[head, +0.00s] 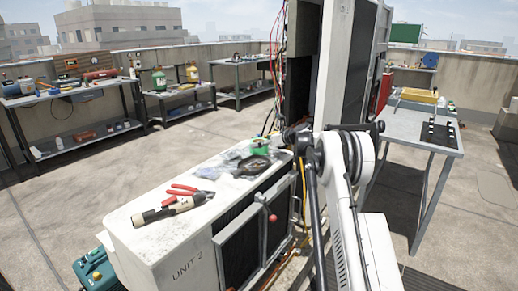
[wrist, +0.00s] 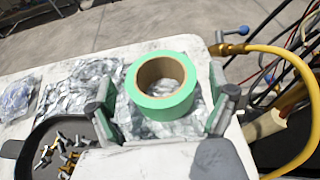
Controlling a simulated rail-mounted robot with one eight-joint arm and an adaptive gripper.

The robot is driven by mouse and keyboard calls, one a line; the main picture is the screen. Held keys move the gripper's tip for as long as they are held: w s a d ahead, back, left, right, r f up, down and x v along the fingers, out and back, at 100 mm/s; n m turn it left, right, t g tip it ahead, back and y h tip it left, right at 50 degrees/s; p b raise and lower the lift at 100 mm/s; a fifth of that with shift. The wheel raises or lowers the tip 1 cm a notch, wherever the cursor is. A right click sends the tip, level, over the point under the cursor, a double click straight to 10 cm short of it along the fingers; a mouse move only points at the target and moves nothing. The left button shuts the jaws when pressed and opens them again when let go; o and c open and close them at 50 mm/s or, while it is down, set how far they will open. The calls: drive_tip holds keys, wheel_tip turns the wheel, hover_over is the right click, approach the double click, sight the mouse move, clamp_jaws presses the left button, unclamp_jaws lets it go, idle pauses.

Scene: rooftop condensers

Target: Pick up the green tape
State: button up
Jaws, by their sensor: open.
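The green tape (wrist: 160,88) is a roll with a brown cardboard core. It sits on crumpled foil on top of the white condenser unit (head: 165,228). In the head view the tape (head: 260,146) is small, at the far end of the unit top, partly hidden by my arm and the things around it. My gripper (wrist: 166,103) is open, with one finger to the left of the roll and one to the right. The roll shows between the fingers; I cannot tell whether either finger touches it.
A dark round pan (wrist: 88,140) with small metal fittings lies close to the left finger. A yellow hose (wrist: 290,62) curves along the right. Red-handled pliers (head: 185,192) and a flashlight-like tool (head: 168,209) lie nearer on the unit. A tall white cabinet (head: 348,65) stands behind.

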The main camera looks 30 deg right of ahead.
drive_tip(key=x, duration=0.2)
drive_tip(key=b+x, duration=0.1)
drive_tip(key=x, duration=0.1)
drive_tip(key=shift+w+a+f, duration=0.1)
drive_tip(key=shift+w+f, duration=0.05)
drive_tip(key=shift+f, duration=0.15)
drive_tip(key=shift+w+a, duration=0.15)
drive_tip(key=shift+w, duration=0.2)
drive_tip(key=shift+c, duration=0.3)
drive_tip(key=c, duration=1.2)
